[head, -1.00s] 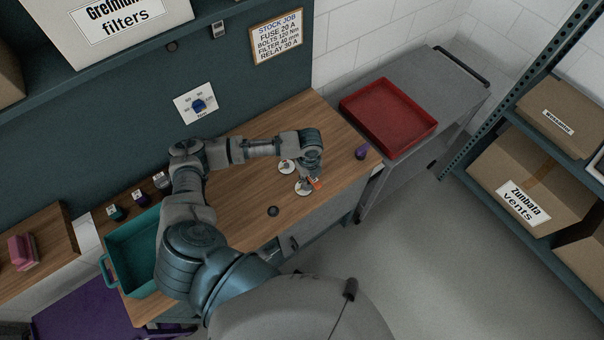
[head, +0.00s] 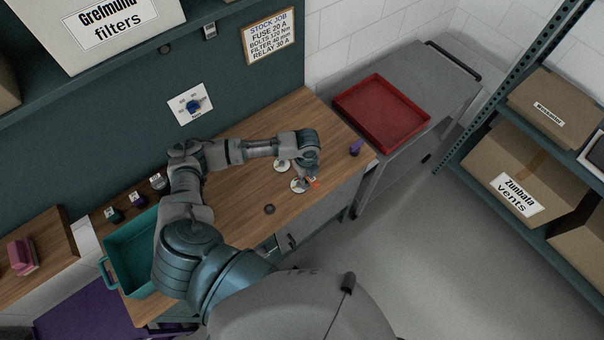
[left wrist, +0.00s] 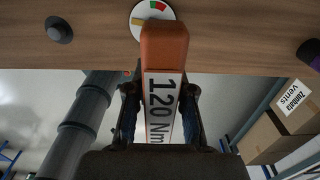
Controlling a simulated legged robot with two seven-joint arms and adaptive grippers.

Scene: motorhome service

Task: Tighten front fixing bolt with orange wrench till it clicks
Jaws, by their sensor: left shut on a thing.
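The orange wrench (left wrist: 164,47) is held in my left gripper (left wrist: 160,115), with a white label reading 120 Nm facing the wrist camera. In the head view only a small orange part of the wrench (head: 313,183) shows below my left gripper (head: 309,172). The front fixing bolt's white round plate (head: 300,186) lies on the wooden bench under the gripper. In the left wrist view this plate (left wrist: 137,22), with a red and green mark, is partly hidden behind the wrench head. The bolt and its contact with the wrench are hidden. A second white plate (head: 281,165) lies behind it. My right gripper is out of view.
A dark knob (head: 269,209) sits on the bench, left of the plates. A purple-handled item (head: 356,148) stands near the right edge. A red tray (head: 381,112) lies on the grey cart; a teal bin (head: 128,250) is at left.

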